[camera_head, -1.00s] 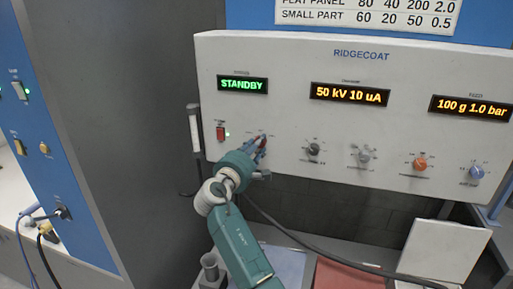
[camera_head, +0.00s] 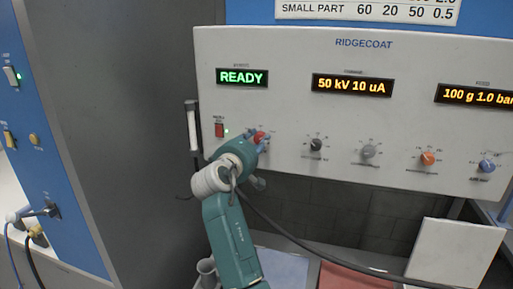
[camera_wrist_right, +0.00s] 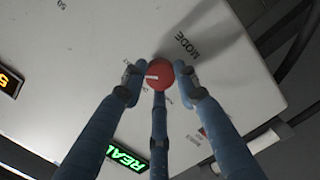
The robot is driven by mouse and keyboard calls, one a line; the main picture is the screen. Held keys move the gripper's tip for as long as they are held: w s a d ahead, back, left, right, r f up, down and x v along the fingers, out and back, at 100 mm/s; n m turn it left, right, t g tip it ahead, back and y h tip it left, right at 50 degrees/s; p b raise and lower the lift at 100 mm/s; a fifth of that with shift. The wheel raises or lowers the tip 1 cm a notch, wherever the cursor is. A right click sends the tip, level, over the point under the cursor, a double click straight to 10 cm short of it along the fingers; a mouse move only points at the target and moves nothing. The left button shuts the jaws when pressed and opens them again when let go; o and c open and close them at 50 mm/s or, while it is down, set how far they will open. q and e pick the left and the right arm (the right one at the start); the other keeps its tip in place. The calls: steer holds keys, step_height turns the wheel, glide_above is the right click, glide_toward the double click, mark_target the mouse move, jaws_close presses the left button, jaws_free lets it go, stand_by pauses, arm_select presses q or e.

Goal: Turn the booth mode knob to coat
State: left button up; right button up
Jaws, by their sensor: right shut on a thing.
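The mode knob (camera_wrist_right: 160,73) is a round red knob with a white pointer mark, below the word MODE in the right wrist view. Small labels around it are too blurred to read. My right gripper (camera_wrist_right: 158,84) is shut on the knob, with blue fingers at its sides. In the head view, the red knob (camera_head: 259,136) shows between the fingers of my right gripper (camera_head: 257,141), at the panel's left part. The green display (camera_head: 242,77) above it reads READY. My left gripper is not in view.
The white RIDGECOAT panel (camera_head: 290,50) also holds a red switch (camera_head: 219,130), a black knob (camera_head: 316,145), a grey knob (camera_head: 368,151), an orange knob (camera_head: 428,158) and a blue knob (camera_head: 487,166). A black hose (camera_head: 300,243) hangs below my right gripper.

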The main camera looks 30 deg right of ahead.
steer(key=shift+f+m+b, duration=0.3)
steer(key=shift+m+b, duration=0.15)
steer(key=shift+m, duration=0.45)
steer(key=o, duration=1.2)
steer(key=shift+s+r, duration=0.1)
steer(key=shift+c, duration=0.2)
steer(key=shift+r, duration=0.2)
